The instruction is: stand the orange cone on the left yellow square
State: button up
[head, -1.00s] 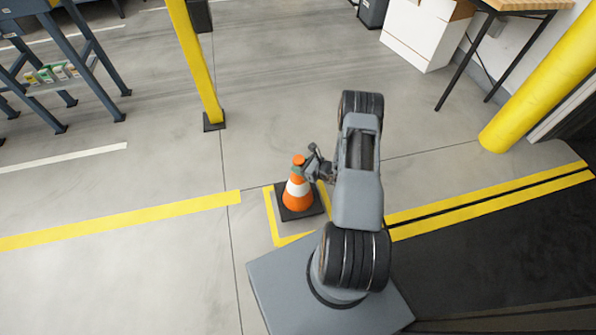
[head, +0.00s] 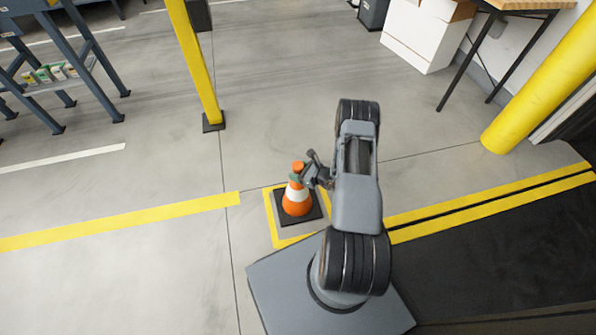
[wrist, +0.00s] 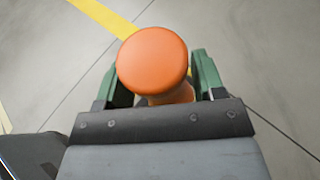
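The orange cone (head: 297,201) has a white band and a dark square base. It stands upright inside a yellow square outline (head: 271,222) on the floor, with its base within the lines that show. My arm hides part of the outline's right side. My gripper (head: 304,167) is at the cone's top. In the wrist view the cone's round orange top (wrist: 152,60) sits between the two green fingers of my gripper (wrist: 164,80). The fingers are spread, with a gap on the left of the neck. No second square is seen.
A yellow post (head: 196,65) stands behind the cone, and a thick yellow bollard (head: 535,85) is at right. A white box (head: 423,35) and a table are at the back right, blue-grey shelving (head: 85,65) at left. The floor around the cone is clear.

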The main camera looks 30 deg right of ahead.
jog(key=shift+o, duration=0.8)
jog(key=shift+r, duration=0.1)
jog(key=shift+r+p, duration=0.25)
jog(key=shift+p, duration=0.05)
jog(key=p+v, duration=0.3)
jog(key=v, duration=0.9)
jog(key=shift+f, duration=0.15)
